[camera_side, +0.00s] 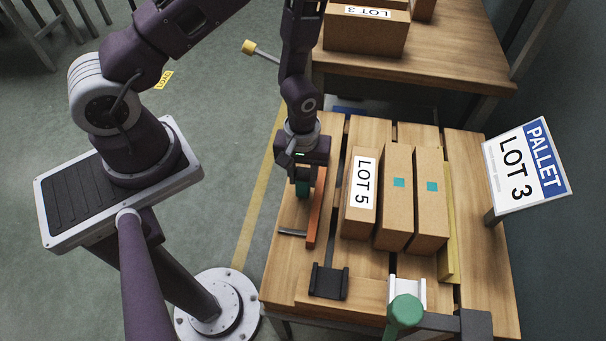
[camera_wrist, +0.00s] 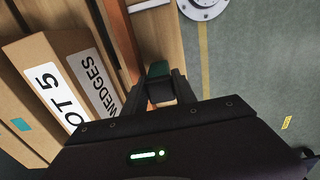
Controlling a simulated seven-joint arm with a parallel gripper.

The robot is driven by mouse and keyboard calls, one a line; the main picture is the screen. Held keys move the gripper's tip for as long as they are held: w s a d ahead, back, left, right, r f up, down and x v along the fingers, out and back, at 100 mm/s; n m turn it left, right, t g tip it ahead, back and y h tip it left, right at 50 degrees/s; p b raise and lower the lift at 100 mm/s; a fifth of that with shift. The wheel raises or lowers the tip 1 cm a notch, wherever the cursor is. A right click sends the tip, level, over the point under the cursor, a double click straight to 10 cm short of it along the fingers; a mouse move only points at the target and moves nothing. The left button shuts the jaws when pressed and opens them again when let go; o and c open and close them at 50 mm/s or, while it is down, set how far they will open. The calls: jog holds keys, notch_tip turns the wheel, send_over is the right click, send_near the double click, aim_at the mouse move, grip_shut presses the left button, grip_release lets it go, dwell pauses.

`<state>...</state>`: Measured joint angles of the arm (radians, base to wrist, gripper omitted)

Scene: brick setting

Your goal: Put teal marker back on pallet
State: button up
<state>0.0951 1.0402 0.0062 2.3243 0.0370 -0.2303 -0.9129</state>
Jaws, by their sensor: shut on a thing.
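My gripper (camera_side: 302,178) points down over the left slat of the wooden pallet (camera_side: 369,132).
An orange bar (camera_side: 315,222) stands just right of my gripper. A black block (camera_side: 328,281), a white holder (camera_side: 408,291) and a green knob (camera_side: 405,311) are near the front. A yellow strip (camera_side: 450,225) lines the right box. A PALLET LOT 3 sign (camera_side: 527,167) stands right.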

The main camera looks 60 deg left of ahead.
jog(key=shift+f, duration=0.1)
jog(key=o, duration=1)
notch_tip(320, 180, up, 28)
jog(key=s+a+m+t, duration=0.1)
jog(key=s+m+t, duration=0.1)
jog(key=m+t, duration=0.15)
jog(key=s+r+m, duration=0.1)
jog(key=s+r, duration=0.2)
jog(key=s+a+r+m+t, duration=0.1)
jog(key=s+r+m, duration=0.1)
jog(key=s+r, duration=0.1)
jog(key=s+r+m+t, duration=0.1)
jog(key=s+r+m, duration=0.1)
jog(key=s+r, duration=0.1)
jog(key=shift+s+a+r+m, duration=0.15)
jog(key=shift+s+a+m, duration=0.15)
jog(key=shift+s, duration=0.45)
